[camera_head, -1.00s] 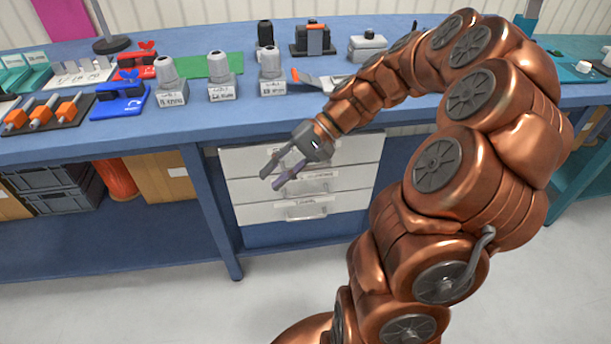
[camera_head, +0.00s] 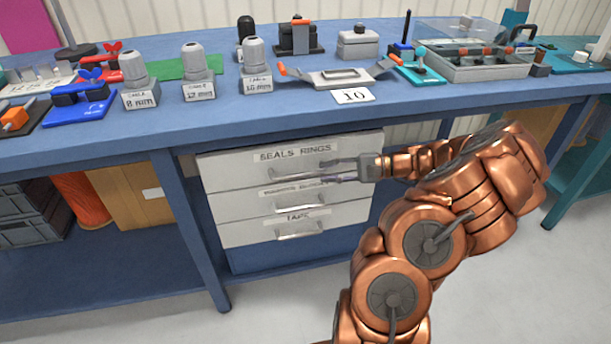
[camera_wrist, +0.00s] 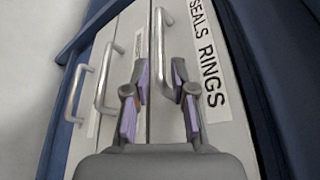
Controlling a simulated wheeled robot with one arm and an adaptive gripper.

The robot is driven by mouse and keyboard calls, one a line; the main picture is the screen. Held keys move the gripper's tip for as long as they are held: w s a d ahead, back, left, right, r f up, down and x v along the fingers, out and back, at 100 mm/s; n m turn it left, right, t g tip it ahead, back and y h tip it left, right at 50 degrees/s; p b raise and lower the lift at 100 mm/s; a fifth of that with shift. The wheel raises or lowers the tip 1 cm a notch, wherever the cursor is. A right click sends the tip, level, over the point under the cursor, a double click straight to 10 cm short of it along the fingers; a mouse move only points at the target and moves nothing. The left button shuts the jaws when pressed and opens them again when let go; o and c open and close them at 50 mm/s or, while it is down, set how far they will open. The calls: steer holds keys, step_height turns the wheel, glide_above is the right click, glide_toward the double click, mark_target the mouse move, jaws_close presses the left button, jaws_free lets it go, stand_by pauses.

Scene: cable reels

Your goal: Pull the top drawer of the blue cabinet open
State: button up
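The drawer unit under the blue bench has white fronts. Its top drawer (camera_head: 235,175), labelled "SEALS RINGS", looks closed. The top drawer's metal handle (camera_wrist: 166,35) also shows in the head view. My gripper (camera_head: 328,171) reaches in from the right at handle height, fingers pointing left along the drawer front. In the wrist view my gripper (camera_wrist: 160,80) is open, its purple-padded fingers apart. The handle's far part lies ahead of the fingertips, and its near end is partly hidden by the right finger. I cannot tell whether either finger touches it.
Two lower drawers have handles of their own, the middle one (camera_head: 299,204) and the bottom one labelled "TAPE" (camera_head: 300,235). A blue bench leg (camera_head: 193,235) stands left of the drawers.

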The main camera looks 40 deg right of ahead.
mark_target(314, 173)
steer(key=x, duration=0.6)
steer(key=shift+w+a+b, duration=0.15)
steer(key=shift+b, duration=0.2)
jaws_close()
